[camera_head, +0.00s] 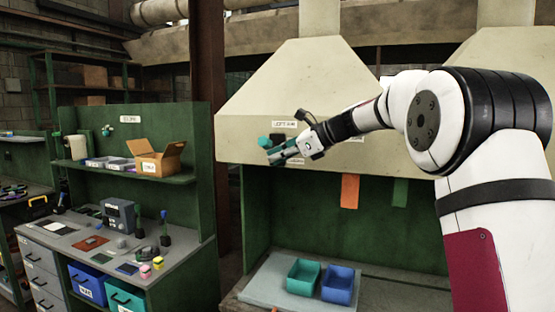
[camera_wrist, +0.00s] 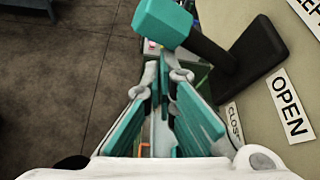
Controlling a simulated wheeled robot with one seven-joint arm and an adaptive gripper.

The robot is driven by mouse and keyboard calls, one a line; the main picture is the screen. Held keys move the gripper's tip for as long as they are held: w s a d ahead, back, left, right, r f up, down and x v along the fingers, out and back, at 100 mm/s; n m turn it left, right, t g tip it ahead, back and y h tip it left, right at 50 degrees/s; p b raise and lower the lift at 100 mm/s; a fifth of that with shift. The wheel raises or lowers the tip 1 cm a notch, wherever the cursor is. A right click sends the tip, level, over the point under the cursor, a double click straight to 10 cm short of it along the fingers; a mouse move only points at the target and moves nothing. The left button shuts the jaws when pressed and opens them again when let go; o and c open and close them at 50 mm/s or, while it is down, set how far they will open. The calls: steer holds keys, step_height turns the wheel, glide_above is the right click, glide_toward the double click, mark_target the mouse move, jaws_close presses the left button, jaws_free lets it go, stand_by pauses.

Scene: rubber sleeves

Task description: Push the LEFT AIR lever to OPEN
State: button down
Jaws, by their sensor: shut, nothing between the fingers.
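The lever has a teal block handle (camera_wrist: 165,22) on a black arm (camera_wrist: 215,50), standing out from the beige hood panel in the wrist view. The handle also shows in the head view (camera_head: 264,142), below a white label that seems to read LEFT AIR (camera_head: 284,124). An OPEN label (camera_wrist: 288,105) and a partly hidden CLOSE label (camera_wrist: 233,122) are on the panel beside the lever. My gripper (camera_wrist: 166,76) has teal finger pads, is shut and empty, and its tips are close to the handle. Whether they touch it is unclear.
The beige hood (camera_head: 245,130) stands over a green booth. A teal bin (camera_head: 303,277) and a blue bin (camera_head: 338,285) sit on the bench below. Orange (camera_head: 350,191) and green (camera_head: 400,192) strips hang inside. A cluttered workbench stands at left, beyond a brown post (camera_head: 208,100).

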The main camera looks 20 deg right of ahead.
steer(key=shift+r, duration=0.1)
steer(key=shift+r, duration=0.7)
